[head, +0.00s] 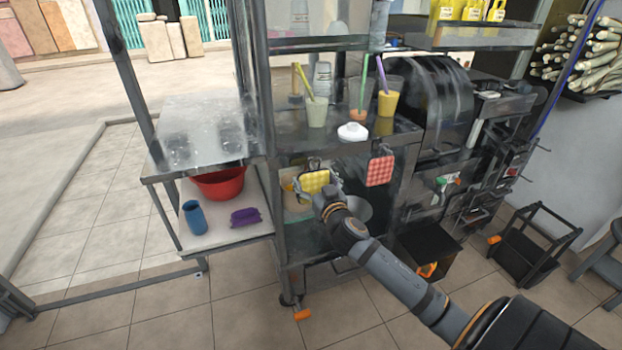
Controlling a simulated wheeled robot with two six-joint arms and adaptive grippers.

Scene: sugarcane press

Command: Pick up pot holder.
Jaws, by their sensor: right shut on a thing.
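A yellow pot holder (315,181) is at the front of the metal cart, just below its counter. My right gripper (318,187) is at it and shut on it; the gripper hides its lower part. I cannot tell whether the pot holder still touches a hook. A red checked pot holder (380,170) hangs to the right on the same cart front, apart from the gripper. My left gripper is not in view.
The cart counter (290,130) holds cups with straws and a white lidded thing (352,131). A side shelf holds a red bowl (219,183), a blue cup (194,217) and a purple brush (245,216). A black rack (535,246) stands right.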

